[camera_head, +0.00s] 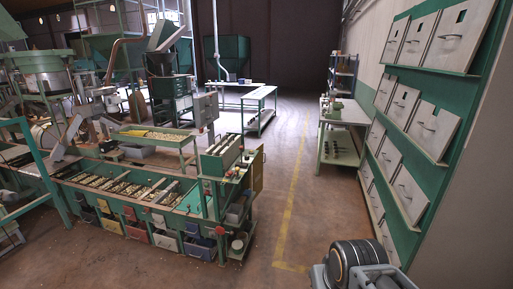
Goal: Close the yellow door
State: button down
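A narrow yellow panel (257,171), which looks like the yellow door, stands upright at the right end of the long green sorting machine (150,203). It is seen nearly edge-on and seems to stick out from the machine's end; how far it is open I cannot tell. Open shelves with small containers (237,212) show below and beside it. Part of my own arm, dark and rounded, shows at the bottom right, well apart from the yellow panel. My gripper's fingers are not visible.
Coloured bins (166,241) line the machine's lower front. A green wall rack (433,95) with white lidded hoppers runs along the right. A workbench (341,112) stands further back. The brown floor (316,200) with a yellow line is clear between machine and rack.

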aim_at(258, 164)
jog(key=z, duration=0.5)
jog(key=i, duration=1.85)
jog(key=u, duration=0.3)
jog(key=i, duration=2)
jog(key=u, duration=1.05)
jog(key=i, duration=0.3)
jog(key=u, duration=0.15)
